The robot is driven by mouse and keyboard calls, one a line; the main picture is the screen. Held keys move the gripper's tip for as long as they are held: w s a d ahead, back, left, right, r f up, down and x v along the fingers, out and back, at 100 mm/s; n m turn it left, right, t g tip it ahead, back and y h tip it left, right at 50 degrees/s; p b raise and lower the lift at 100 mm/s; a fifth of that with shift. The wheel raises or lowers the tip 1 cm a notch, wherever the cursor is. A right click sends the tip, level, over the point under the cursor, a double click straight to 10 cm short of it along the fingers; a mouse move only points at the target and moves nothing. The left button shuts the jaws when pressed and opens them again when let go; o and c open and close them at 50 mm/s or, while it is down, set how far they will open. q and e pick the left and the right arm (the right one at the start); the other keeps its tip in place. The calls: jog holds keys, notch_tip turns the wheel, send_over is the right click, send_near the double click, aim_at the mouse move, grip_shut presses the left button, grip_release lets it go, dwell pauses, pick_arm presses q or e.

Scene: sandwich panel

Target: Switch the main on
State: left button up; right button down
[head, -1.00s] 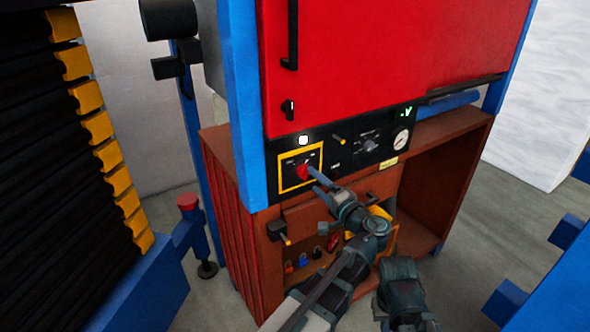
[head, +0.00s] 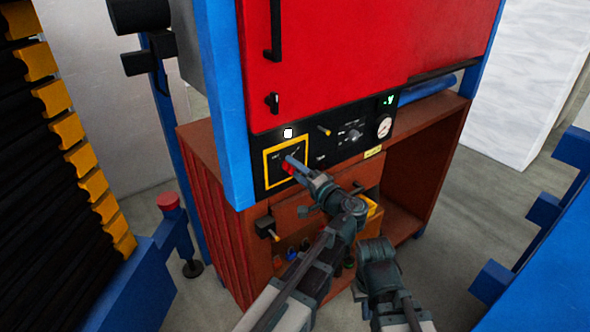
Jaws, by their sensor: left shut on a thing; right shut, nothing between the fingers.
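The main switch is a red rotary knob (head: 287,169) inside a yellow square frame (head: 266,168) on the black control panel (head: 256,150). My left gripper (head: 291,163) is at the knob and shut on it. Its fingers cover part of the knob, so the knob's exact angle cannot be read. My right gripper (head: 374,252) is low in the picture, in front of the brown cabinet, away from the panel. It is shut with nothing seen in it, and its fingertips are hard to make out.
Above the frame is a lit white lamp (head: 288,133). To the right are a grey dial (head: 354,134), a gauge (head: 384,127) and a green display (head: 389,100). A red door (head: 370,60) is above, an open brown cabinet (head: 430,170) below. Blue frames stand at both sides.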

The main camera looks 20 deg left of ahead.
pick_arm(q)
jog(key=shift+m, duration=1.6)
grip_shut()
jog(key=o, duration=1.3)
grip_release()
jog(key=shift+c, duration=0.2)
jog(key=shift+s+d, duration=0.1)
